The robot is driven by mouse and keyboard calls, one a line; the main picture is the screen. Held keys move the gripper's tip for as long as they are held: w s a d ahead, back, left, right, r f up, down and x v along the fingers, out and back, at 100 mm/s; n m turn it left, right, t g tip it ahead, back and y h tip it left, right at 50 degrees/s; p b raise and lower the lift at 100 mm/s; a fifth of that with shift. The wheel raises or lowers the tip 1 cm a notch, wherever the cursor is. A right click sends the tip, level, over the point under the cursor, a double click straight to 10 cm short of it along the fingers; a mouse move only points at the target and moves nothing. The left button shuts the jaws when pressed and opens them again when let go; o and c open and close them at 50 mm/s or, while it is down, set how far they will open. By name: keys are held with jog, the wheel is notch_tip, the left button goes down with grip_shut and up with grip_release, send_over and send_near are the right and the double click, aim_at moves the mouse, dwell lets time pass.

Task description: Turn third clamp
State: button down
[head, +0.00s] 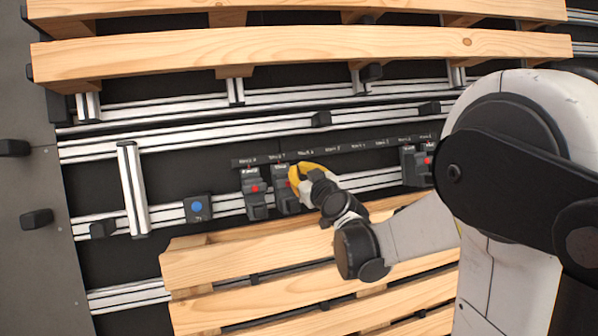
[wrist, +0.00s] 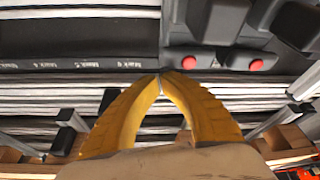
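Dark grey clamps with red buttons sit on the rail under a strip of mark labels. In the head view, one clamp (head: 253,192) is at the left and a second clamp (head: 282,192) is just right of it. A third clamp (head: 409,166) and another clamp (head: 428,162) stand farther right, partly hidden by my arm. My gripper (head: 297,180) has yellow fingers and is beside the second clamp, overlapping its right edge. In the wrist view my gripper (wrist: 162,76) has its fingertips together with nothing seen between them. Two red buttons show just right of the tips; contact cannot be told.
A label strip (head: 335,149) runs above the clamps. A block with a blue button (head: 198,208) is on the rail at left. A wooden pallet (head: 230,260) lies below and wooden beams (head: 300,53) cross above. The rail between the clamp pairs looks mostly free.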

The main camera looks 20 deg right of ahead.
dwell(0.6)
jog(key=shift+w+r+p, duration=0.15)
jog(key=shift+r+p, duration=0.15)
jog(key=shift+r, duration=0.1)
jog(key=s+r+p, duration=0.3)
jog(key=s+r, duration=0.1)
jog(key=s, duration=0.4)
jog(key=shift+s, duration=0.2)
jog(key=s+a+f+g+y+b, duration=0.1)
jog(key=s+a+f+g+b, duration=0.4)
jog(key=s+f+b, duration=0.5)
jog(key=s+d+f+m+g+h, duration=0.1)
jog(key=s+f+g, duration=0.1)
jog(key=s, duration=0.5)
jog(key=s+d+f+m+g+h, duration=0.1)
jog(key=s+d+f+m+g, duration=0.1)
jog(key=s+f, duration=0.3)
jog(key=s+b, duration=0.1)
jog(key=s, duration=0.2)
jog(key=shift+s+d+f, duration=0.15)
jog(key=shift+s+d, duration=0.05)
jog(key=shift+s, duration=0.1)
